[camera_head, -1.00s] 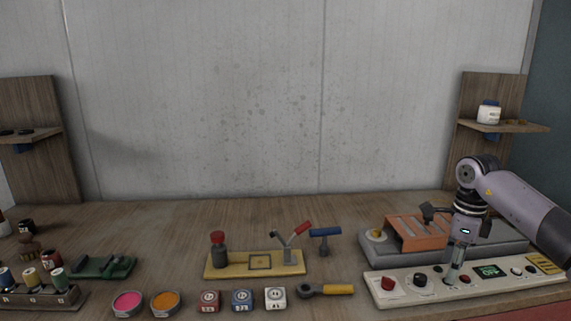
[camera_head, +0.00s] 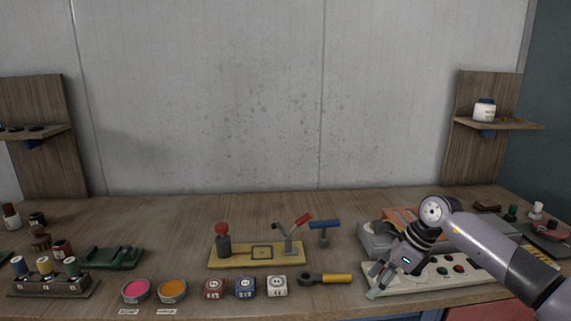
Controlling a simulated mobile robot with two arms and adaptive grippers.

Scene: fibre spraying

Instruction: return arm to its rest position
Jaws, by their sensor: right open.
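My right arm comes in from the right edge in the head view. My right gripper (camera_head: 376,292) is open and points down and left, over the left end of the white control panel (camera_head: 462,281) near the table's front edge. Nothing shows between its fingers. The arm covers part of the panel and of the orange block (camera_head: 399,217) on the grey base (camera_head: 372,244) behind it. I cannot tell whether the fingertips touch the panel. My left gripper is not in view.
A yellow-handled tool (camera_head: 325,278) lies just left of the gripper. Several labelled cubes (camera_head: 246,288) and pink (camera_head: 136,290) and orange (camera_head: 172,290) tins stand further left. A yellow clamp board (camera_head: 238,258) lies behind them. The table's back middle (camera_head: 170,215) is clear.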

